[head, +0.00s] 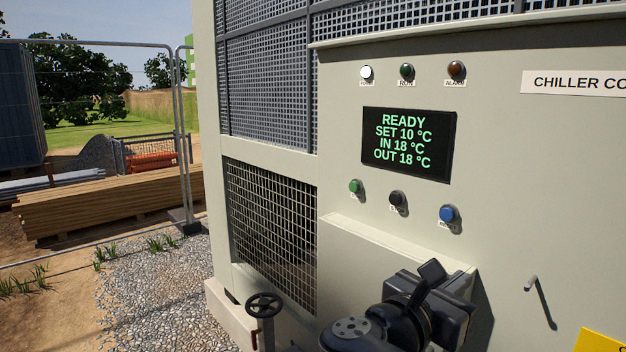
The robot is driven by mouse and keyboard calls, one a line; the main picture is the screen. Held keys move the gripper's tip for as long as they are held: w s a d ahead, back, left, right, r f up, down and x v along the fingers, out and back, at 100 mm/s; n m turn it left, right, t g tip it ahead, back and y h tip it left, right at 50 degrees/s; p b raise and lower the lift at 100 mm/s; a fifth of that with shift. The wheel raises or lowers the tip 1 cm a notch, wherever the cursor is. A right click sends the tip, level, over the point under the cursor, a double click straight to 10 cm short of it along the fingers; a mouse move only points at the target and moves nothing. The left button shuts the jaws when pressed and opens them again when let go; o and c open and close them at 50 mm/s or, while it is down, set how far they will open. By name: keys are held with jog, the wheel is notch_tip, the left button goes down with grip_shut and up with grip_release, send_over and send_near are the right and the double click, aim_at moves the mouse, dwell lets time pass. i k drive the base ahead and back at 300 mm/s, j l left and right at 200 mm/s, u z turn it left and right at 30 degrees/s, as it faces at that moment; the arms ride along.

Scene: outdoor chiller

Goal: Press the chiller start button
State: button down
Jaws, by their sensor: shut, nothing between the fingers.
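The green button (355,186) is the leftmost of three below the display on the pale chiller panel; its label is too small to read. A black button (398,198) and a blue button (447,213) sit to its right. The display (408,144) reads READY, SET 10 °C, IN 18 °C, OUT 18 °C. Above it, the power lamp (367,72) glows white; the green RUN lamp (406,71) and the brownish ALARM lamp (456,69) look dark. My gripper (432,270) is dark, shut and empty, low in front of the panel, below the blue button and apart from the buttons.
A ledge (395,242) juts from the panel below the buttons. A handle (531,283) sticks out at the lower right. A black handwheel (264,305) stands at the lower left. The space before the buttons is clear. A wire fence (178,130) stands at left.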

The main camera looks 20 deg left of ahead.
aim_at(354, 186)
jog(key=i+j, duration=0.3)
jog(key=j, duration=0.15)
jog(key=i+j, duration=0.35)
jog(key=j, duration=0.15)
jog(key=i+j+u, duration=0.1)
jog(key=i+j, duration=0.2)
jog(key=j, duration=0.15)
